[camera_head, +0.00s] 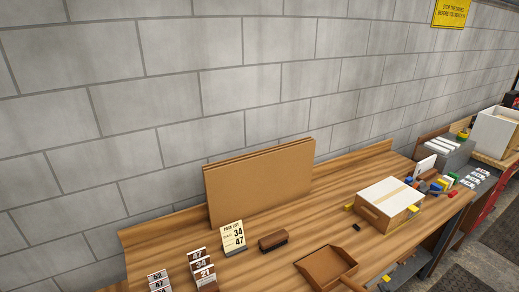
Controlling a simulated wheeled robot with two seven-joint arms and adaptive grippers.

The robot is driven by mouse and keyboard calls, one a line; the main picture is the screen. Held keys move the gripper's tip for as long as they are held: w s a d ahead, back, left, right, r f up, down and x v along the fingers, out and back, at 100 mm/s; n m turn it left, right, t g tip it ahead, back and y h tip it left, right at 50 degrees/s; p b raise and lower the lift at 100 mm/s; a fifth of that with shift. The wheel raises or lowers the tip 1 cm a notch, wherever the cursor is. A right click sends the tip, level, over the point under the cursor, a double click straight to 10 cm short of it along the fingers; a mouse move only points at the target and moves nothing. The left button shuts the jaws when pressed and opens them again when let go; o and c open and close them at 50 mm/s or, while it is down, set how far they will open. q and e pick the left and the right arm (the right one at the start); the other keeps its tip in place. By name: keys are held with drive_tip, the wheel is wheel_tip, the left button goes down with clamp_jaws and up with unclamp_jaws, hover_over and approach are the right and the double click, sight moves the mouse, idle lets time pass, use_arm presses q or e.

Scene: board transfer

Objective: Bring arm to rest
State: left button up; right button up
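Neither of my grippers shows in the head view, and I see no part of my arms that I can make out. Large flat brown boards (260,182) stand upright at the back of the wooden bench (345,190), leaning near the grey block wall. A pick list card (233,236) with the numbers 34 and 47 stands in front of them. Several number cards (201,268) stand at the front left, partly cut off by the lower edge.
A brown brush-like block (273,240) and an open brown tray (325,267) lie on the bench. A taped cardboard box (389,204) sits at the right. Beyond it are small coloured blocks (437,186) and a white bin (496,131).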

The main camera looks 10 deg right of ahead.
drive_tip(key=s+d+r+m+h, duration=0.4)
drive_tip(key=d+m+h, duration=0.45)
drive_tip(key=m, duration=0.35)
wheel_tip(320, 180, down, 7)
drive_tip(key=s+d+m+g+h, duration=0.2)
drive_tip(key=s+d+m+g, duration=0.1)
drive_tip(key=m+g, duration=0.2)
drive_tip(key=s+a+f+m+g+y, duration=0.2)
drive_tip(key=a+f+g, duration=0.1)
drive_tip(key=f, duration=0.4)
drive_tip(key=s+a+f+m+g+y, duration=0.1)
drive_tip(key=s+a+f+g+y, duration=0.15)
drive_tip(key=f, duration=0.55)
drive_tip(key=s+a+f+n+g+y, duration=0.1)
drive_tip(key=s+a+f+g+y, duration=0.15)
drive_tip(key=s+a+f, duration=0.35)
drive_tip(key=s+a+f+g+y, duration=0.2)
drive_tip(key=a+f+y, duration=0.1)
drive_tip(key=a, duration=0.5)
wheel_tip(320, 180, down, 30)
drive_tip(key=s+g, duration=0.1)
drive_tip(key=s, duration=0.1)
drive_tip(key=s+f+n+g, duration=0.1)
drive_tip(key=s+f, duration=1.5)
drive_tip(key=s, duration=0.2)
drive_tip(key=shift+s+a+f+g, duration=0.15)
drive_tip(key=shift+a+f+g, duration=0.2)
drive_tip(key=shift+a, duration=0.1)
